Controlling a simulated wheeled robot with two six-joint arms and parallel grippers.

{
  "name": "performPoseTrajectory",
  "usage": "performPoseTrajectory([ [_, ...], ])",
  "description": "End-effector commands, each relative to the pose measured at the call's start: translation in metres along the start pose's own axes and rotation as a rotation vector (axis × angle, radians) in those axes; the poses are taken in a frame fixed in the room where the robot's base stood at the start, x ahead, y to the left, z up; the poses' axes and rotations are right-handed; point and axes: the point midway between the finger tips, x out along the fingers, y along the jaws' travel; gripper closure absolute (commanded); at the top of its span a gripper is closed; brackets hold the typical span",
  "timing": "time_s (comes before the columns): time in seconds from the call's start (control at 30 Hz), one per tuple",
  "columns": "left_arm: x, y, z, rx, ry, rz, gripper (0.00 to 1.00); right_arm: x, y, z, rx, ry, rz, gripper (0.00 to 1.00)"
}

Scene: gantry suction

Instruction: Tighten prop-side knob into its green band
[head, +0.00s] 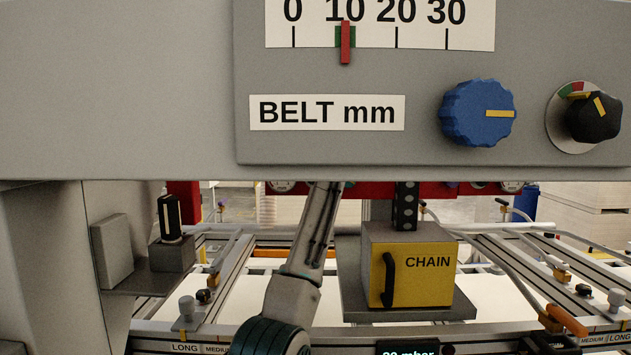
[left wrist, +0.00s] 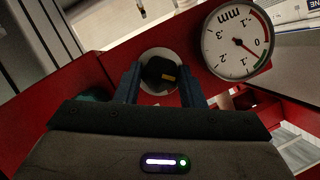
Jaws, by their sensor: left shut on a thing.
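In the left wrist view my left gripper (left wrist: 160,82) has its two dark fingers on either side of a black knob (left wrist: 159,70) with a yellow mark. It is shut on this knob. The knob sits on a pale round disc on a red beam (left wrist: 62,95). Right of it a white dial gauge marked mm (left wrist: 226,52) appears upside down. Its needle points to the lower right, near the rim where a green stretch shows; I cannot tell if it lies inside the green. In the head view the grey panel hides my left gripper. My right gripper is not in view.
In the head view the large grey panel (head: 120,90) carries a belt scale (head: 435,35), a blue knob (head: 465,125) and another black knob (head: 590,128). A yellow CHAIN box (head: 425,280) with a black handle stands below, right of my arm. Framed rails surround it.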

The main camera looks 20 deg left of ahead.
Motion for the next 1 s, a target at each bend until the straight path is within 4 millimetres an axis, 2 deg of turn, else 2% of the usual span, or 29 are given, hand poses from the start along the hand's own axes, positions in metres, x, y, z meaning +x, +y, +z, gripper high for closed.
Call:
performPoseTrajectory([
  [0.23,0.0,0.0,-0.001,0.002,0.002,0.0,0.87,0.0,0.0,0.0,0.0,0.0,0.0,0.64],
  [0.27,0.0,0.0,-0.001,0.001,0.002,0.0,0.6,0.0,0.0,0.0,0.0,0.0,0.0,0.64],
  [0.37,0.0,0.0,-0.001,0.001,0.002,0.0,0.43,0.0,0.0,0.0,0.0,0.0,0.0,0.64],
  [0.63,-0.001,0.0,0.0,0.0,0.001,0.0,0.43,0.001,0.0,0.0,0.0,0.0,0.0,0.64],
  [0.77,-0.007,0.002,0.002,-0.001,0.002,0.0,0.43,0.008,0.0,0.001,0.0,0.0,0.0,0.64],
  [0.87,-0.021,0.003,0.003,-0.003,0.004,0.0,0.43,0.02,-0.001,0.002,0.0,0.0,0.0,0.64],
  [1.0,-0.05,0.004,0.004,-0.003,0.006,0.0,0.43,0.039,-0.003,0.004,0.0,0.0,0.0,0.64],
])
